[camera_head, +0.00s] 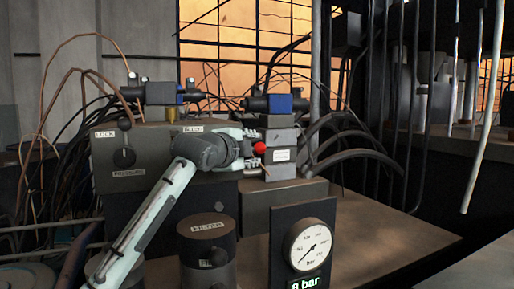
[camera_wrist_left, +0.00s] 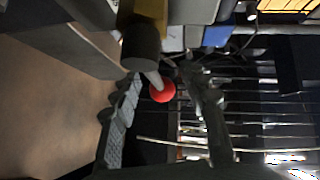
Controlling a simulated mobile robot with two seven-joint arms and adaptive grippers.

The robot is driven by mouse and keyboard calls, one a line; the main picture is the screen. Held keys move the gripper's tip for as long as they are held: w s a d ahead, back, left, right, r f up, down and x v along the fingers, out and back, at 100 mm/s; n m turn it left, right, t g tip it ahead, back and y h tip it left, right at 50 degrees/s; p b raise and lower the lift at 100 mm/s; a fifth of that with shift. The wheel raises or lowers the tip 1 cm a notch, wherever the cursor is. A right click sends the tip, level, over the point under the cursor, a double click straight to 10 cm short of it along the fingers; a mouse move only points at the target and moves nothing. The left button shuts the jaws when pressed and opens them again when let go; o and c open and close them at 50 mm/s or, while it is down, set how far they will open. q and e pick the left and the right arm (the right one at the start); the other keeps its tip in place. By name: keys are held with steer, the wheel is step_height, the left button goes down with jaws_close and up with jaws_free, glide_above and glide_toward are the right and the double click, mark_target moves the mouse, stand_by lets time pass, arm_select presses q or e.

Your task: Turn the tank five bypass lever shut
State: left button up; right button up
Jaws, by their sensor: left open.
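A lever with a red ball knob (camera_head: 260,148) sticks out at the front of a grey block (camera_head: 281,150) that carries a small white label, too small to read. In the left wrist view, the red knob (camera_wrist_left: 162,91) sits on a short pale stem (camera_wrist_left: 153,77) from a dark round hub (camera_wrist_left: 140,47). My left gripper (camera_head: 254,150) is open around the knob; in the wrist view its fingers (camera_wrist_left: 160,84) stand on either side, with gaps visible. Whether a finger touches the lever cannot be told. My right gripper is not in view.
A grey box (camera_head: 107,160) with a round knob and labels stands left of my arm. A dark cylinder (camera_head: 207,240) and a pressure gauge (camera_head: 308,245) reading "8 bar" stand in front. Black hoses (camera_head: 345,135) curve to the right. Bare bench (camera_head: 380,235) lies at right.

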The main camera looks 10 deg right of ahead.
arm_select(q)
steer(key=shift+x, duration=1.9)
steer(key=shift+a, duration=0.1)
jaws_close()
steer(key=shift+f, duration=0.1)
